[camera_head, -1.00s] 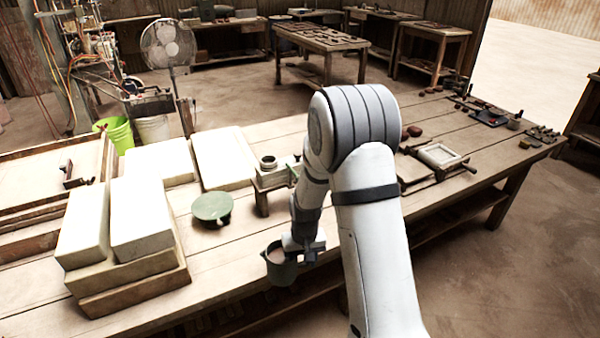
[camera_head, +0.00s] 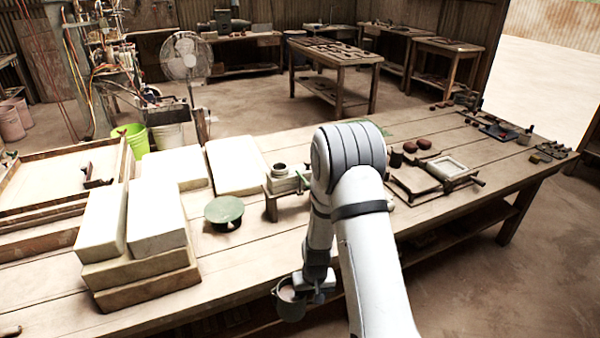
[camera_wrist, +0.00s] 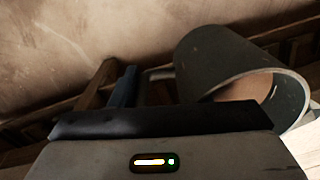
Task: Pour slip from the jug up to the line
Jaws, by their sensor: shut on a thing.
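My gripper (camera_head: 314,288) is shut on the jug (camera_head: 289,307), a dark grey vessel, in front of the bench's near edge. In the head view the jug looks roughly upright, with pinkish-brown slip (camera_head: 287,294) inside. The wrist view shows the jug's wall (camera_wrist: 200,62) and open mouth, with the slip (camera_wrist: 250,88) inside; the grip itself is hidden there. A small round open vessel (camera_head: 280,171) sits on a low stand (camera_head: 290,186) farther back on the bench, apart from the jug. Its inside and any line are too small to make out.
A green round disc (camera_head: 224,210) stands left of the stand. Pale slabs (camera_head: 155,222) are stacked at left, with another slab (camera_head: 236,165) behind. A framed tile press (camera_head: 447,168) lies to the right, beyond my arm. The bench (camera_head: 245,262) is clear near its front middle.

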